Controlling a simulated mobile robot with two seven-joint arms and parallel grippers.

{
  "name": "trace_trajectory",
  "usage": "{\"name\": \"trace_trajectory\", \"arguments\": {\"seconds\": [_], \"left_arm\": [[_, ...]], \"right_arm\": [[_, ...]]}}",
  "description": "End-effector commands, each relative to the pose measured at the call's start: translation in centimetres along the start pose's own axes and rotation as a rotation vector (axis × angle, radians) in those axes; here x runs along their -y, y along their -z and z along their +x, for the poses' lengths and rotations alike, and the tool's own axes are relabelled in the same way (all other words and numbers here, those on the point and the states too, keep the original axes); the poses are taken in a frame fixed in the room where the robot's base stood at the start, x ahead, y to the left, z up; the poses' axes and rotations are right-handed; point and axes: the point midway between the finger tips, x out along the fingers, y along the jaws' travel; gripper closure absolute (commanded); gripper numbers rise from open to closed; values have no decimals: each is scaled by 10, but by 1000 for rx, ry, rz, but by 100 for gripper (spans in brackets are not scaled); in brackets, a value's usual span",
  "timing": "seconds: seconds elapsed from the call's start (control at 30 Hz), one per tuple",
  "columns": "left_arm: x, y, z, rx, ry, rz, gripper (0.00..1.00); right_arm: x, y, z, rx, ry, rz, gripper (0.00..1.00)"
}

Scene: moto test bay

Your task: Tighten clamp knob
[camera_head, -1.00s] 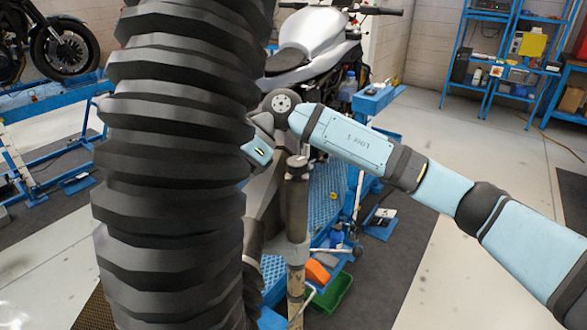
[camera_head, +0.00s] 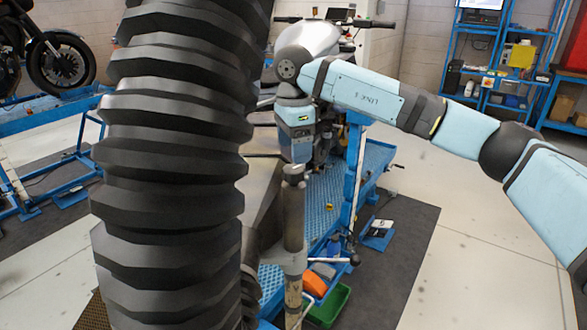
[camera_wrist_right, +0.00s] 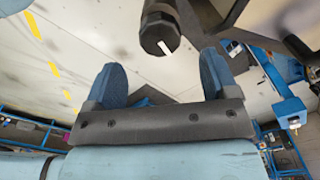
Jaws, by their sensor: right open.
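A dark round knob (camera_head: 293,172) tops the upright post (camera_head: 292,215) near the middle of the head view. A dark cylinder with a white mark (camera_wrist_right: 157,28), which looks like the knob, lies beyond the fingertips in the right wrist view. My right gripper (camera_wrist_right: 160,68) is open, its two blue fingers apart with nothing between them. In the head view my right wrist hangs just above the post top, and the fingers cannot be made out there. I cannot tell whether they touch the knob. My left gripper is not in view.
A large black ribbed shape (camera_head: 170,180) hides much of the left. Behind the post are a blue lift platform (camera_head: 318,205) and a silver motorcycle (camera_head: 312,38). Orange (camera_head: 314,283) and green (camera_head: 330,306) bins sit low by the post. The floor at right is clear.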

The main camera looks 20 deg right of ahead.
Motion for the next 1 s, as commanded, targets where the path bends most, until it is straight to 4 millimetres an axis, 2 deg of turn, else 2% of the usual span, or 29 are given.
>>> {"name": "trace_trajectory", "arguments": {"seconds": [0.1, 0.3, 0.5, 0.73, 0.93, 1.0], "left_arm": [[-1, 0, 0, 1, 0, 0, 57], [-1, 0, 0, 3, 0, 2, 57], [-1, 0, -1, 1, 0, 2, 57], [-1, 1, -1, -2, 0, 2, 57], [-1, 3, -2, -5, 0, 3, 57], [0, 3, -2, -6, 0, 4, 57]], "right_arm": [[0, 0, 24, 0, -2, 0, 20], [0, 0, 51, 1, 0, 0, 20], [0, 0, 61, 2, 1, 0, 20], [0, 0, 61, 2, 1, 0, 20], [0, 0, 61, 2, 1, 0, 66], [0, 0, 61, 2, 1, 0, 69]]}}
